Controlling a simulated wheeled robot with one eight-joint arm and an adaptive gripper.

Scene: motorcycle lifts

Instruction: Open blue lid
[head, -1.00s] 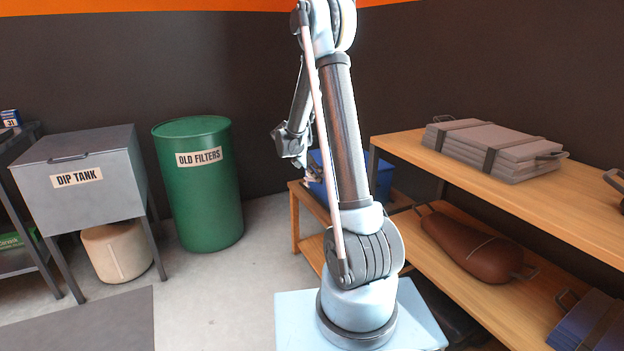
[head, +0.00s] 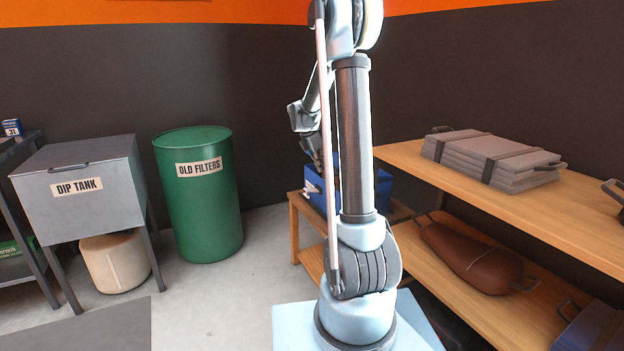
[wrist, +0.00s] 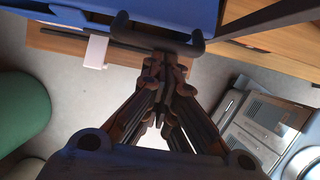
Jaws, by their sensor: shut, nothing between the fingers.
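The blue box (head: 376,188) stands on a low wooden table behind my arm in the head view. Its lid cannot be told clearly from its body there, and my arm hides much of it. In the wrist view the blue surface (wrist: 150,10) fills the top edge, with a dark U-shaped handle (wrist: 196,46) on its near side. My gripper (wrist: 166,62) is shut and empty, its fingertips just below the handle in that picture. I cannot tell whether they touch it. In the head view my gripper (head: 317,160) points down in front of the box.
The low wooden table (head: 296,230) stands beside a wooden shelf (head: 480,195) carrying grey strapped slabs (head: 492,160) and a brown bag (head: 470,257). A green barrel (head: 200,215) and a grey dip tank (head: 80,185) stand left. Floor (head: 225,295) between is clear.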

